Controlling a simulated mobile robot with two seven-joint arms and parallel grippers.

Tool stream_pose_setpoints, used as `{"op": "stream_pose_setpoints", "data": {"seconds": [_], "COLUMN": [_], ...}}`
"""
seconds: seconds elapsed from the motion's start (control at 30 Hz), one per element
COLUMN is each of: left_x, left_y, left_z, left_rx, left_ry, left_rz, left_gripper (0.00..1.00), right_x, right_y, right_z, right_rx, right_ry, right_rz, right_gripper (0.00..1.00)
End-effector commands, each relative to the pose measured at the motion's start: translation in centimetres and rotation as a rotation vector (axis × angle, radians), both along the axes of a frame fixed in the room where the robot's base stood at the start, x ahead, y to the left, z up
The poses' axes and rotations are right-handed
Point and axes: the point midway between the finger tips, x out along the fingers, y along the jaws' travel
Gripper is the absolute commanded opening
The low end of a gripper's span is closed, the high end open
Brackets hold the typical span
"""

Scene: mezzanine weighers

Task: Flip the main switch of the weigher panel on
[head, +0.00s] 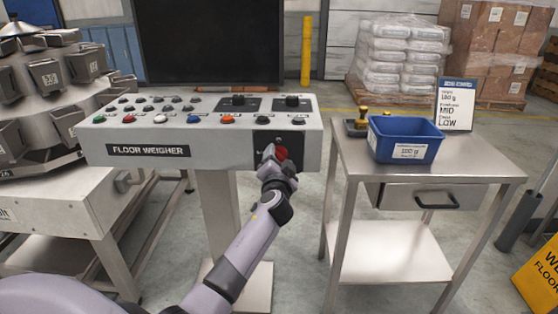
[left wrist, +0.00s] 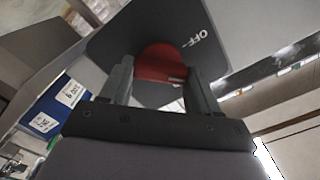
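The weigher panel (head: 200,134) is a pale grey sloped console labelled FLOOR WEIGHER. On its front face at the right is a black switch plate (head: 262,139) carrying the red main switch (head: 282,152). In the left wrist view the red knob (left wrist: 163,62) sits on the black plate (left wrist: 118,38), beside a white OFF marking (left wrist: 199,38). My left gripper (head: 274,157) is at the switch. Its two fingers (left wrist: 157,78) are apart, one on each side of the knob; whether they touch it is unclear. The gripper partly hides the switch. My right gripper is not in view.
A steel table (head: 485,168) with a blue bin (head: 404,141) and a sign (head: 456,104) stands close on the right. A multihead weigher (head: 50,90) stands left. A yellow floor sign (head: 540,277) is at lower right.

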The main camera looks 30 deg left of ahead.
Motion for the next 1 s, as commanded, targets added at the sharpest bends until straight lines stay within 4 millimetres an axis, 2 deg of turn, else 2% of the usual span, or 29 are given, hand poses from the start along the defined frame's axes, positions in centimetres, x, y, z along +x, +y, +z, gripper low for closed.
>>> {"op": "stream_pose_setpoints", "data": {"seconds": [0.37,1.0], "left_x": [0.0,0.04], "left_y": [0.01,-0.08], "left_z": [-0.02,-0.09], "left_rx": [0.068,0.496], "left_ry": [0.042,0.303], "left_rz": [0.0,0.0], "left_gripper": [0.31,0.31], "right_x": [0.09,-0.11], "right_y": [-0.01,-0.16], "right_z": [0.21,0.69], "right_rx": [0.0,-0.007], "right_ry": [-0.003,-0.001], "right_rz": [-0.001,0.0], "right_gripper": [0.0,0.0]}}
